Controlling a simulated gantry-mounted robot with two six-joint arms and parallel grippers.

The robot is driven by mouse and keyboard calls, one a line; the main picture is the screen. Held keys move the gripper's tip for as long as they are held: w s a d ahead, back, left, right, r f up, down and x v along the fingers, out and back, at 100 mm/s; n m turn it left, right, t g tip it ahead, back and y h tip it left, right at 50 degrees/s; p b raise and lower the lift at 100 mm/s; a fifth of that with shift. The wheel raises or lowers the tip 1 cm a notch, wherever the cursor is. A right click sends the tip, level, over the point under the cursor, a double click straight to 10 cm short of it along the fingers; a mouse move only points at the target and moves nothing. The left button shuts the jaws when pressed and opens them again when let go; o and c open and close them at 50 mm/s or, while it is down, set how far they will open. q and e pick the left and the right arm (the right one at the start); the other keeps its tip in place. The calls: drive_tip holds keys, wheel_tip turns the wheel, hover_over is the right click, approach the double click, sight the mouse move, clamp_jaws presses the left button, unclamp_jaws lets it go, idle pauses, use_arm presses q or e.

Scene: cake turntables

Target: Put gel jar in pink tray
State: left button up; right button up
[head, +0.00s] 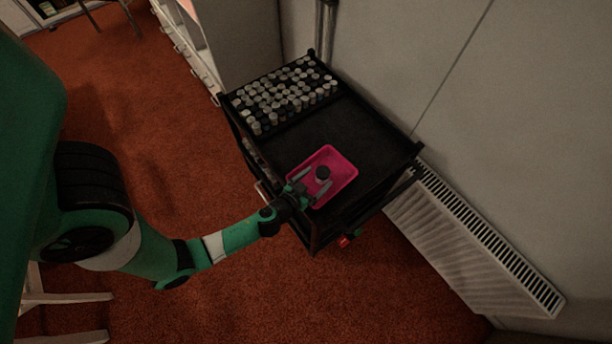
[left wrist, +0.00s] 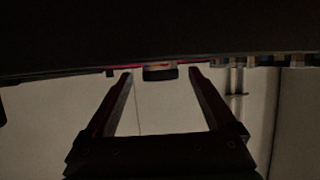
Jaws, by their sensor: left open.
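The pink tray (head: 345,163) lies on the black top of a cart in the head view. A small jar with a dark lid (head: 322,172), which looks like the gel jar, appears upright within the tray's outline. My left gripper (head: 315,184) reaches over the tray's near left edge, with its fingers open toward the jar. In the dark left wrist view, the jar (left wrist: 160,72) shows between the tips of the two open fingers, with gaps on both sides. I cannot tell whether the jar touches the tray floor. My right gripper is not in view.
A rack of several small grey-capped jars (head: 284,94) fills the cart's far left side. The black cart top (head: 365,135) is bare between the rack and the tray. A wall and a white radiator (head: 470,240) stand to the right.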

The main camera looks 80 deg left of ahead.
use_arm(q)
drive_tip(key=v, duration=0.7)
drive_tip(key=shift+s+d+r, duration=0.15)
drive_tip(key=shift+s, duration=0.1)
